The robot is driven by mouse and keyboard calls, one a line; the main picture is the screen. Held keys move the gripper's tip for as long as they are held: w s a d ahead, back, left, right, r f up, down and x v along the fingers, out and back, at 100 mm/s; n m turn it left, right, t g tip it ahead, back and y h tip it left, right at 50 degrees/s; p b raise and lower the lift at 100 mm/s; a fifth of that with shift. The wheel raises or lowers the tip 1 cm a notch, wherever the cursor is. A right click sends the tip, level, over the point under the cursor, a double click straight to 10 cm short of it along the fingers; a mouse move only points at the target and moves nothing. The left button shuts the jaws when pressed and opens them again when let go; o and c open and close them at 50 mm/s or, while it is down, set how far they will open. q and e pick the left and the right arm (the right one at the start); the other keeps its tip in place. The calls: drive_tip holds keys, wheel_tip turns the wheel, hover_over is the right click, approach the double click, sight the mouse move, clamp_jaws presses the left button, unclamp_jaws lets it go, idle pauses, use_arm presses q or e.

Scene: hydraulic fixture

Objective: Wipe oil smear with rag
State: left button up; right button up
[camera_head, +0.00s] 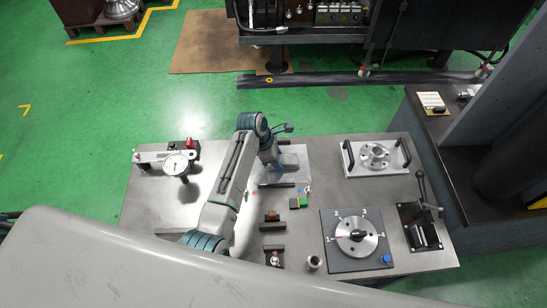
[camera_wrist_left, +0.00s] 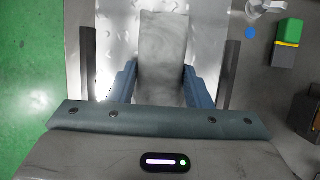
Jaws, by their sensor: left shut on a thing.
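A grey rag (camera_wrist_left: 163,45) is between the blue fingers of my left gripper (camera_wrist_left: 163,82) in the left wrist view. The gripper is shut on it. The rag extends away from the fingers over a shiny metal plate (camera_wrist_left: 115,45). In the head view my left gripper (camera_head: 274,160) is low over the same plate (camera_head: 298,160), at the back middle of the bench. Whether the rag touches the plate is hard to tell. I cannot make out an oil smear; the rag and gripper hide part of the plate. My right gripper is not in view.
Dark bars (camera_wrist_left: 88,60) flank the plate. A dial gauge (camera_head: 177,164) stands at the left of the bench (camera_head: 150,205). A handled flange plate (camera_head: 375,157), a numbered dial (camera_head: 356,236) and a lever clamp (camera_head: 422,225) are at the right.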

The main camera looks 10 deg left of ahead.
sight(260, 165)
use_arm(q)
drive_tip(key=shift+w+d, duration=0.2)
drive_tip(key=shift+d, duration=0.5)
drive_tip(key=shift+w+d, duration=0.15)
drive_tip(key=shift+d, duration=0.55)
drive_tip(key=shift+s+a+f, duration=0.1)
drive_tip(key=shift+s+a, duration=0.35)
drive_tip(key=shift+a, duration=1.2)
drive_tip(key=shift+s+a+r, duration=0.1)
drive_tip(key=shift+s+a, duration=0.35)
drive_tip(key=shift+a, duration=1.2)
drive_tip(key=shift+s+a+f, duration=0.1)
drive_tip(key=shift+s+a, duration=0.35)
drive_tip(key=shift+a, duration=1.2)
drive_tip(key=shift+w+d, duration=0.45)
drive_tip(key=shift+d, duration=1.2)
drive_tip(key=shift+w+d, duration=0.5)
drive_tip(key=shift+d, duration=1.15)
drive_tip(key=shift+w+d, duration=0.45)
drive_tip(key=shift+d, duration=1.2)
drive_tip(key=shift+s+a, duration=0.5)
drive_tip(key=shift+a, duration=1.15)
drive_tip(key=shift+s+a, duration=0.45)
drive_tip(key=shift+a, duration=1.2)
drive_tip(key=shift+s+a, duration=0.5)
drive_tip(key=shift+a, duration=1.15)
drive_tip(key=shift+w+d+r, duration=0.1)
drive_tip(key=shift+r, duration=3)
drive_tip(key=shift+r, duration=0.15)
